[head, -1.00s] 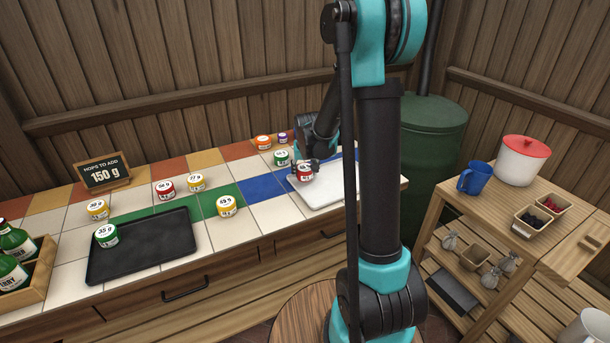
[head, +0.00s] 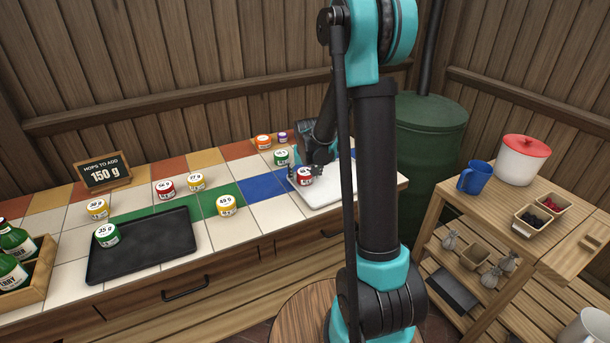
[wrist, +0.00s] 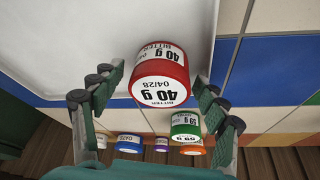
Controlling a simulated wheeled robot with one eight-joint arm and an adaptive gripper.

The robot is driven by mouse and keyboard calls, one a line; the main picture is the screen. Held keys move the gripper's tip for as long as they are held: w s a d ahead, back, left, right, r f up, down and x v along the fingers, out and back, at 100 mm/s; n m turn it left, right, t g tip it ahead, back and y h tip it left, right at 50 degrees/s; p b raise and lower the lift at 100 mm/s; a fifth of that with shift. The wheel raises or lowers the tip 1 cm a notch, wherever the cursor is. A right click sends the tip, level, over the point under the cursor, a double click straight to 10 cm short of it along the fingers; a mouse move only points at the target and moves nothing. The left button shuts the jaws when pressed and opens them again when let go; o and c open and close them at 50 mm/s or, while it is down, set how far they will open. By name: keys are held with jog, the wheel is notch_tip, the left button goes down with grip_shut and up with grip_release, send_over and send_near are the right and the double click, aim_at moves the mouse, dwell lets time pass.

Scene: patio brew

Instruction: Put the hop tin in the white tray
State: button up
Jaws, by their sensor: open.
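A red tin (head: 305,177) labelled 40 g stands upright at the left end of the white tray (head: 325,196), inside its rim. In the wrist view the red tin (wrist: 160,78) is between my spread fingers, with a gap on each side, and the white tray (wrist: 65,45) lies under it. My gripper (head: 305,170) is open around the tin and holds nothing. A green-lidded tin (head: 282,157) stands on the tiles just behind the tray; it also shows in the wrist view (wrist: 186,124).
Orange (head: 263,142) and purple (head: 283,138) tins stand farther back. More tins stand on the counter's left half. A green tin (head: 106,235) sits on a black tray (head: 150,245). A chalkboard (head: 103,173) reads 150 g. Bottles stand in a crate (head: 40,270).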

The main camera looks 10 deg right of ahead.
jog(key=shift+r, duration=0.1)
jog(key=v, duration=1.2)
jog(key=s+d+f, duration=0.2)
jog(key=s+f, duration=0.2)
jog(key=s, duration=0.9)
jog(key=s+d+f, duration=0.2)
jog(key=s+f, duration=0.2)
jog(key=s, duration=0.8)
jog(key=shift+s+n, duration=0.3)
jog(key=shift+s, duration=0.1)
